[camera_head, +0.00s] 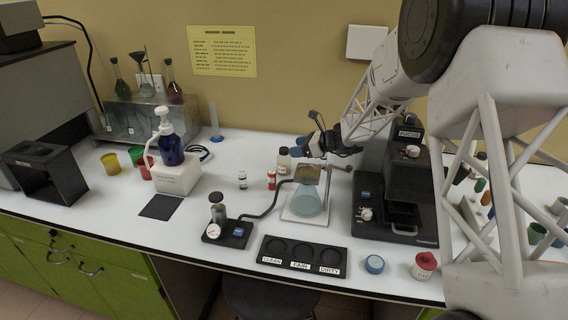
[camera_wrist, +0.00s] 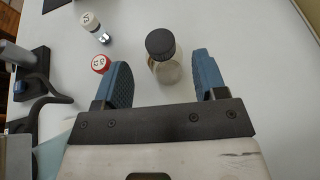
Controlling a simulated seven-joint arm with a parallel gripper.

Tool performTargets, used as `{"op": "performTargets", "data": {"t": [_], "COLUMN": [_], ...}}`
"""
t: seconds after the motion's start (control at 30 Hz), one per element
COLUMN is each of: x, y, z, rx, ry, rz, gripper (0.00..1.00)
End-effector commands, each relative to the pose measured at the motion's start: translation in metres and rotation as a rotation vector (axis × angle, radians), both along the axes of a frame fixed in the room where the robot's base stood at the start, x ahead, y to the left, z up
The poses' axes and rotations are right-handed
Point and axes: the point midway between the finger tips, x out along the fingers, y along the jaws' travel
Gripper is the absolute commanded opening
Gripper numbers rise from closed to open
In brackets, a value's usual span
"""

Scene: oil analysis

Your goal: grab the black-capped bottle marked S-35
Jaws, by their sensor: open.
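A clear bottle with a black cap (camera_wrist: 161,44) stands upright on the white bench in the wrist view. It also shows in the head view (camera_head: 284,163), left of my gripper. No S-35 marking is readable on it. My gripper (camera_wrist: 161,64) is open, with its two blue fingers on either side of the bottle's line and clear gaps to both. The gripper (camera_head: 314,143) is small and partly hidden in the head view. I cannot tell how deep the bottle sits between the fingers.
A red-capped vial (camera_wrist: 101,64) is close beside the left finger. A white-capped vial (camera_wrist: 91,22) stands farther off. A flask under a stand (camera_head: 308,201) and a black microscope-like device (camera_head: 395,212) are nearby. Bench right of the bottle in the wrist view is clear.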

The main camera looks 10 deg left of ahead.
Motion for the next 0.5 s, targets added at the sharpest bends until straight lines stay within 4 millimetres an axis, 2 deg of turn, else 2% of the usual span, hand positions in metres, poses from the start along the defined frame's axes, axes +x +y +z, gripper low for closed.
{"op": "performTargets", "data": {"t": [0.33, 0.5], "x": [0.003, 0.004], "y": [0.021, 0.024], "z": [-0.009, -0.010], "rx": [-0.001, -0.001], "ry": [0.001, 0.000], "rz": [0.001, 0.000], "gripper": [0.65, 0.65]}}
